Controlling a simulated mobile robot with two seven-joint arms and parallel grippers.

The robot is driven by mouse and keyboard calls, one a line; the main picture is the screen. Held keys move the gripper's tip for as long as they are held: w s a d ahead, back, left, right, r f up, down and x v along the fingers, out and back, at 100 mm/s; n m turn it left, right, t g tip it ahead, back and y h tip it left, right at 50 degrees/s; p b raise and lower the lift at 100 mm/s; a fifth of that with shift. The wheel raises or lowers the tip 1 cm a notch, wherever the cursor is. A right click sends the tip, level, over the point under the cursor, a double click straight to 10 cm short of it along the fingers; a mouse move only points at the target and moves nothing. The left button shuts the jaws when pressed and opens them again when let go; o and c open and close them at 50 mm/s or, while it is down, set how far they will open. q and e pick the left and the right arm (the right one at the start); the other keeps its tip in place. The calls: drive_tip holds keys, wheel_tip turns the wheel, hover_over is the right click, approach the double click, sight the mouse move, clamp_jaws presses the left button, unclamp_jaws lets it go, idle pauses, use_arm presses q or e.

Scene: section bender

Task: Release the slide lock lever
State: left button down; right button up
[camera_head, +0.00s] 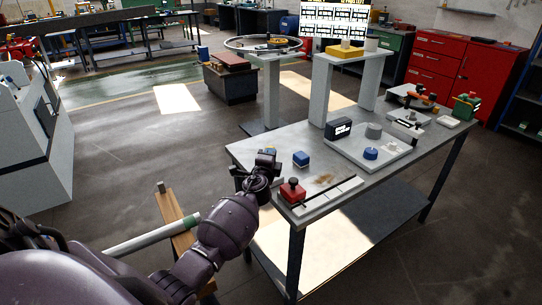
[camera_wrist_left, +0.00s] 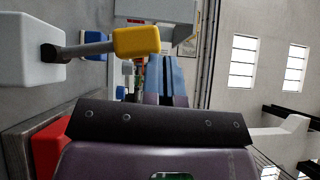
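A lever with a yellow grip (camera_wrist_left: 136,42) on a dark rod sticks out of a pale grey block (camera_wrist_left: 30,38) in the left wrist view. I take it to be the slide lock lever. In the head view it is small or hidden behind my left gripper (camera_head: 266,157). That gripper is over the near left edge of the workbench. In the left wrist view its blue-grey fingers (camera_wrist_left: 168,78) show beyond the dark mounting plate, close to the yellow grip but apparently apart from it. Their opening is unclear. My right gripper is not in view.
A red block with a black knob (camera_head: 292,190) stands on the bench (camera_head: 262,143) beside my gripper. A blue block (camera_head: 301,159) and a black display box (camera_head: 338,129) sit farther back. A pale plate with several fittings lies to the right. Open floor lies left.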

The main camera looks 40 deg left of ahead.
use_arm(q)
drive_tip(key=a, duration=0.1)
drive_tip(key=w+a, duration=0.1)
drive_tip(key=a, duration=0.1)
drive_tip(key=shift+w+a+r+n+g, duration=0.15)
drive_tip(key=shift+a+n+g, duration=0.1)
drive_tip(key=shift+n+g, duration=0.15)
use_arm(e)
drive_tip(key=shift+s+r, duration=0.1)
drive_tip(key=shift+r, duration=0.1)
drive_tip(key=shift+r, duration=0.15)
use_arm(q)
drive_tip(key=shift+a+r, duration=0.1)
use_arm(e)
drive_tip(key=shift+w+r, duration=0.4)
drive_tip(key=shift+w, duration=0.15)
use_arm(q)
drive_tip(key=shift+p, duration=0.3)
